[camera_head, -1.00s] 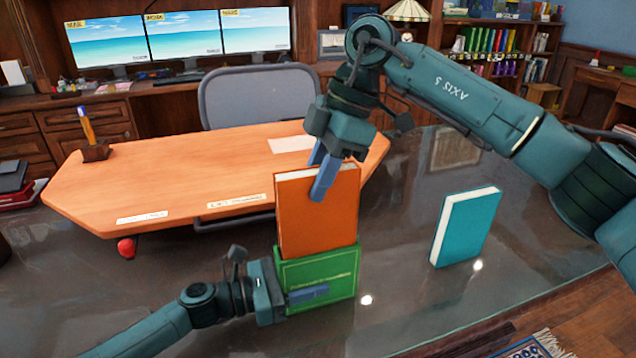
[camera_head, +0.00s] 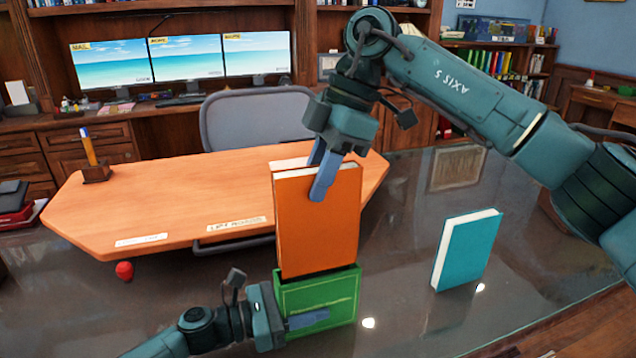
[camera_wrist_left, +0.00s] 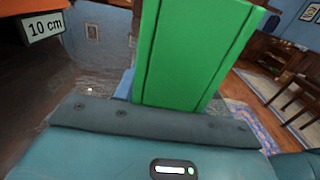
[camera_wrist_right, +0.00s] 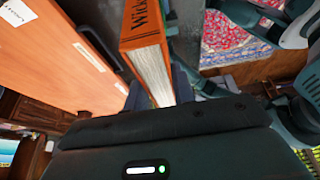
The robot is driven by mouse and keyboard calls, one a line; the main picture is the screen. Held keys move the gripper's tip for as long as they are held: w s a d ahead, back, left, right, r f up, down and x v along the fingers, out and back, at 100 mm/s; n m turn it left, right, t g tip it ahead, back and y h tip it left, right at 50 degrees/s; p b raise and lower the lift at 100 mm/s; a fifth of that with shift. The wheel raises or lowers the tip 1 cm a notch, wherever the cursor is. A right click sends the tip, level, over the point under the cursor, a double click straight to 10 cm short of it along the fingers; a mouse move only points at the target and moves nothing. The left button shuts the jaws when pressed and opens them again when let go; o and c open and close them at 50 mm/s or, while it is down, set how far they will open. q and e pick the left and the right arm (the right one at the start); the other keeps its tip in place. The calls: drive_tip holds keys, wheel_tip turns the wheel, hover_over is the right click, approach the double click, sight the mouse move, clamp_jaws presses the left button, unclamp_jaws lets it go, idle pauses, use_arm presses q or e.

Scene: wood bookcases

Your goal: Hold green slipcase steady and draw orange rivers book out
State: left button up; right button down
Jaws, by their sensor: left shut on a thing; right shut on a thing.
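The green slipcase (camera_head: 342,302) stands upright on the dark glossy desk top in the head view. My left gripper (camera_head: 306,318) is shut on its lower part from the left. The slipcase also fills the middle of the left wrist view (camera_wrist_left: 190,50). The orange book (camera_head: 318,225) stands upright above the slipcase, most of its cover showing. Its lower edge is at the slipcase mouth; I cannot tell how much is still inside. My right gripper (camera_head: 323,175) is shut on the book's top from above. The book's spine and pages show in the right wrist view (camera_wrist_right: 145,45).
A teal book (camera_head: 467,250) stands upright to the right on the dark top. A raised orange wood desk panel (camera_head: 160,205) lies behind and left, with a pen holder (camera_head: 96,172). A grey chair (camera_head: 255,120) is behind it. Open surface lies between slipcase and teal book.

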use_arm(q)
drive_tip(key=shift+f, duration=0.1)
idle(0.3)
drive_tip(key=o, duration=1.1)
drive_tip(key=shift+o, duration=0.2)
drive_tip(key=shift+a, duration=0.15)
